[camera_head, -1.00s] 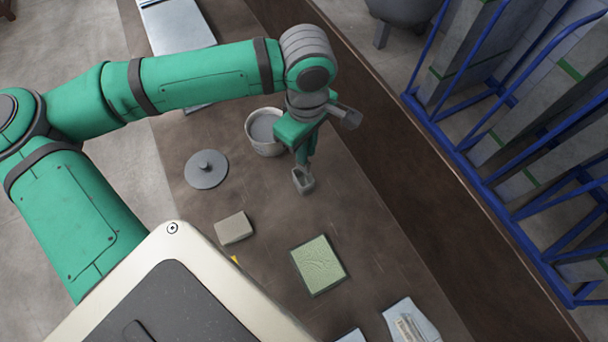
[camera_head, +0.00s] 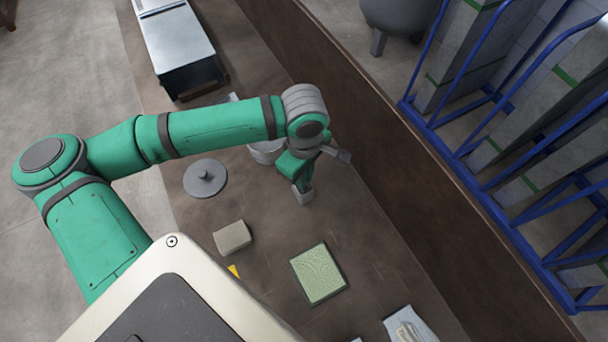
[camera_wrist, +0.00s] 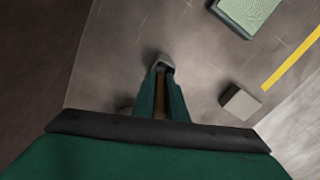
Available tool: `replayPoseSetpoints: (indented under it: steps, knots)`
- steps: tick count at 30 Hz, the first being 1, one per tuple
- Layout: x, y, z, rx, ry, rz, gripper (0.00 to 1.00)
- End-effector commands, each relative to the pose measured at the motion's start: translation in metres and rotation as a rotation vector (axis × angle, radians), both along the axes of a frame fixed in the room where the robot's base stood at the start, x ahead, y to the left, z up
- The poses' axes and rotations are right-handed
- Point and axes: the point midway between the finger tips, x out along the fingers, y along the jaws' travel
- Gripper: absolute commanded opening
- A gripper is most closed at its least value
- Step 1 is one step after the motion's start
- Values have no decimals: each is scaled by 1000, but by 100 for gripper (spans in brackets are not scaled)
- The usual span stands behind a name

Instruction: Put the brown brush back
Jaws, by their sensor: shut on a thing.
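My gripper (camera_head: 299,180) is shut on the brown brush, over the brown table beside the pot. In the wrist view, a narrow brown part of the brown brush (camera_wrist: 162,104) shows between the green fingers (camera_wrist: 164,84). A small grey end sticks out past the fingertips and also shows in the head view. The fingers hide most of the brush. I cannot tell whether its grey end touches the table.
A light pot (camera_head: 266,154) is partly hidden behind my arm. A round grey lid (camera_head: 205,179) lies to its left. A beige block (camera_head: 232,237) and a green-topped block (camera_head: 318,274) lie nearer. A metal box (camera_head: 180,50) stands far left; a blue rack (camera_head: 465,160) stands right.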

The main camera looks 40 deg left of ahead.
Motion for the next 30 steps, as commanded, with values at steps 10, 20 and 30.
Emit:
replayPoseSetpoints:
  steps: [10, 20, 30]
  knots:
    - [0, 0, -3, 0, 0, 0, 31]
    - [0, 1, 10, 2, -1, 0, 31]
    - [1, 1, 74, 4, -2, 1, 31]
